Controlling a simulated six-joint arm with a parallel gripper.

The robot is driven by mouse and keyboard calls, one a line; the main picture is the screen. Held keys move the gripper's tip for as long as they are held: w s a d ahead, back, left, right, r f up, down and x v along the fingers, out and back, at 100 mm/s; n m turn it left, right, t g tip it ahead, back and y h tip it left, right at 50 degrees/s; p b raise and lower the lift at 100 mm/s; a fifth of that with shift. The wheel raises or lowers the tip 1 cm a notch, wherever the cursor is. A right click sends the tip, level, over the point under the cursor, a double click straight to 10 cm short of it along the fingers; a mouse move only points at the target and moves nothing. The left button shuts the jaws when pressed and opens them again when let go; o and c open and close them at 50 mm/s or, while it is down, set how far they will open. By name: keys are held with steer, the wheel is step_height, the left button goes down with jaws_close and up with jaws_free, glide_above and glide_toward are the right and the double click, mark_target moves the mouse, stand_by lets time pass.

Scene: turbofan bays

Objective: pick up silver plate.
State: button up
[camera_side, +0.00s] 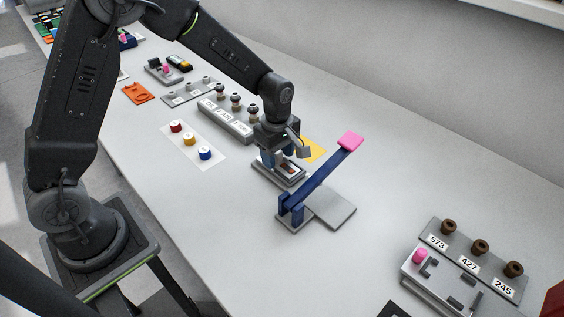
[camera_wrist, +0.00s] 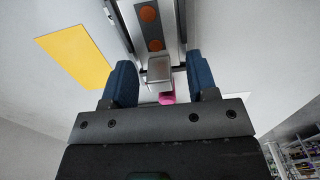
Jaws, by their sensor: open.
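My gripper (camera_side: 283,160) is low over a small grey tray-like fixture (camera_side: 290,181) near the middle of the table. In the wrist view its two blue fingers (camera_wrist: 160,80) are apart. A small silver plate or block (camera_wrist: 160,67) shows between them, with space on both sides, so it is not gripped. Behind it is a grey strip with two orange discs (camera_wrist: 150,30). A pink piece (camera_wrist: 167,98) shows just below the silver piece. In the side view the gripper hides part of the fixture, and I cannot make out the silver piece there.
A blue lever (camera_side: 318,183) with a pink end (camera_side: 350,140) rises close to my gripper's right, over a flat grey plate (camera_side: 335,208). A yellow sheet (camera_side: 312,150) lies behind. Colored cylinders on a white card (camera_side: 193,147) and a labelled rack (camera_side: 225,121) stand left.

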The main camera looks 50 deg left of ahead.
steer(key=shift+f, duration=0.1)
steer(key=shift+c, duration=0.3)
jaws_close()
